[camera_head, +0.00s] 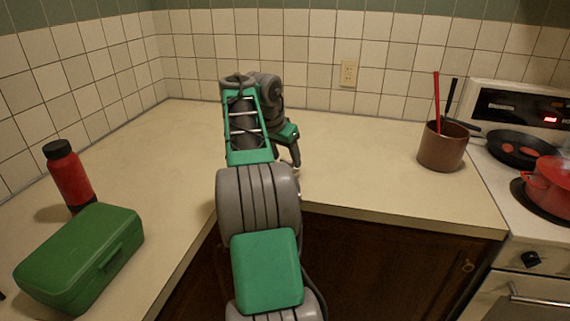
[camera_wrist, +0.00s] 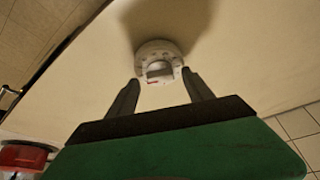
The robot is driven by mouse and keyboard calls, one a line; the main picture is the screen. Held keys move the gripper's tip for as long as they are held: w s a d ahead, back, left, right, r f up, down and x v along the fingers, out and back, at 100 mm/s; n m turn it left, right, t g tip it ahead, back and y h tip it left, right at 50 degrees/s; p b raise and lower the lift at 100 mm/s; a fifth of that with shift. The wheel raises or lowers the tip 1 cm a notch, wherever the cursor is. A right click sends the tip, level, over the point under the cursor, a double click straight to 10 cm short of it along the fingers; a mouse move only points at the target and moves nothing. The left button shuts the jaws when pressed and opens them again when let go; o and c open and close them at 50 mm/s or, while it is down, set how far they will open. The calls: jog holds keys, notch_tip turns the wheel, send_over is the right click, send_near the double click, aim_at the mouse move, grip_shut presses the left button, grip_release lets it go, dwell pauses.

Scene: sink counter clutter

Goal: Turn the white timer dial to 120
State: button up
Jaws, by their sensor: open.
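The white timer (camera_wrist: 158,50) sits on the beige counter in the wrist view. Its round body has a raised knob in the middle with a small red mark, and the printed numbers are too small to read. My gripper (camera_wrist: 161,80) is open, with one dark finger on each side of the timer's near edge. I cannot tell whether either finger touches it. In the head view my gripper (camera_head: 296,160) points down over the counter near the inner corner, and the timer is mostly or wholly hidden there.
A green lunch box (camera_head: 80,258) and a red bottle (camera_head: 69,176) stand on the left counter. A brown utensil pot (camera_head: 443,147) stands at the right, beside the stove with a black pan (camera_head: 515,147) and red pot (camera_head: 551,186). The counter around the timer is clear.

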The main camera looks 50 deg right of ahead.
jog(key=shift+d+f, duration=0.1)
jog(key=shift+f, duration=0.05)
jog(key=shift+c, duration=0.6)
grip_shut()
jog(key=shift+p, duration=0.3)
